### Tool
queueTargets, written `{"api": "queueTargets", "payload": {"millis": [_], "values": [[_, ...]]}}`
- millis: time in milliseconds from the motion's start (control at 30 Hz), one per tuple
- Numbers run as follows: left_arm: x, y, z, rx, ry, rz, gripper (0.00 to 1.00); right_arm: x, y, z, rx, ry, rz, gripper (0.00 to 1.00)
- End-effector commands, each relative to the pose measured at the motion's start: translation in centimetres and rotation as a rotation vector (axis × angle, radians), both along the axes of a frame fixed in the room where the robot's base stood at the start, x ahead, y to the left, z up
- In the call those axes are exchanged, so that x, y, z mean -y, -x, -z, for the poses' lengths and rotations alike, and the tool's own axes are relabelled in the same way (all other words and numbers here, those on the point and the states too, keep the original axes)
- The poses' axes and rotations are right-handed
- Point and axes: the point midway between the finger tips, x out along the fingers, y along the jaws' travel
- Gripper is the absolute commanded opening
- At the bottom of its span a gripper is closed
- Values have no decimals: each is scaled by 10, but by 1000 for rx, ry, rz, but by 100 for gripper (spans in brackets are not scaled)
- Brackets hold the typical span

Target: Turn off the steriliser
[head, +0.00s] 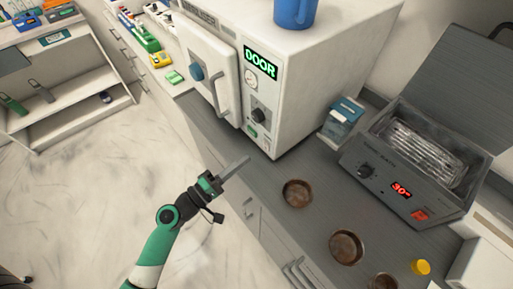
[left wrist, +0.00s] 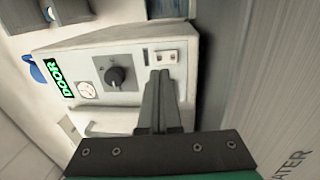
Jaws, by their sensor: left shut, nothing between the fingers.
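The steriliser (head: 290,75) is a white box on the grey counter, with its door (head: 208,62) at the left of its front. Its panel has a green display reading "DOOR" (head: 261,62), a round gauge (head: 249,74), a black knob (head: 258,116) and a small green-marked switch (head: 252,131) low down. The left wrist view shows the panel turned sideways, with the knob (left wrist: 115,77) and a small switch plate (left wrist: 167,57). My left gripper (head: 246,160) is shut and empty, below and in front of the panel. In the left wrist view its fingertips (left wrist: 162,73) overlap the area beside the switch plate; contact cannot be told.
A grey bath (head: 395,190) with a red display and red switch (head: 420,215) stands at right. Brown bowls (head: 297,194) and a yellow-capped item (head: 420,267) lie on the counter. A blue box (head: 343,118) stands beside the steriliser; a blue jug (head: 294,12) is on top.

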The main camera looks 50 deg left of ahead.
Motion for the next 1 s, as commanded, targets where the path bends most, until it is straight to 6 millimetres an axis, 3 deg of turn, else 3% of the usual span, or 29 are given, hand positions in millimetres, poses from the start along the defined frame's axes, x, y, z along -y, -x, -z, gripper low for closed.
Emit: {"api": "queueTargets", "payload": {"millis": [100,300,767,1000], "values": [[2,-25,-5,2,0,3,0,0,0,-5,0,0,0,50],[2,-51,-7,0,1,2,0,0,0,-7,0,0,0,50],[2,-56,-8,-3,1,-1,0,0,0,-10,0,0,0,50],[3,-64,-22,-86,-2,0,0,0,0,-56,0,0,0,50]]}}
